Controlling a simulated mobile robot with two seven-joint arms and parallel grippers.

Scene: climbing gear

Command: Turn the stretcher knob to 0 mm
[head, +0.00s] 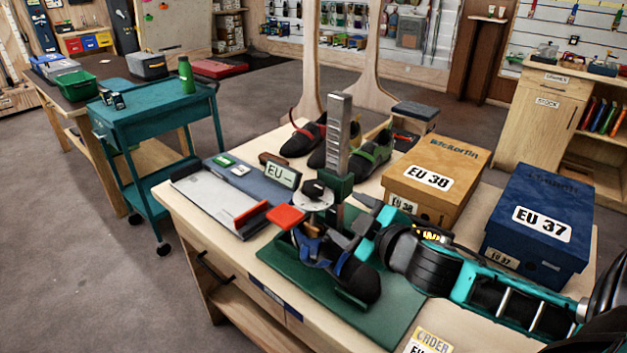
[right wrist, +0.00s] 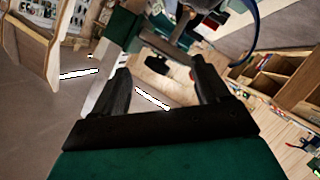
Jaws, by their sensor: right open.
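The shoe stretcher (head: 340,135) stands on a green mat on the wooden bench, with a tall grey toothed post and a dark green block. A black knob (head: 314,188) sits above a pale round dial plate at its front; the dial marks are too small to read. A blue and black climbing shoe (head: 355,278) sits below it, beside a red lever pad (head: 285,217). My right gripper (head: 342,217) is open just right of the knob and apart from it. In the right wrist view its fingers (right wrist: 163,88) are spread with nothing held between them. My left gripper is out of view.
A foot measuring board (head: 215,195) lies left of the stretcher. Several shoes stand behind it. A teal cart (head: 158,112) is at left.

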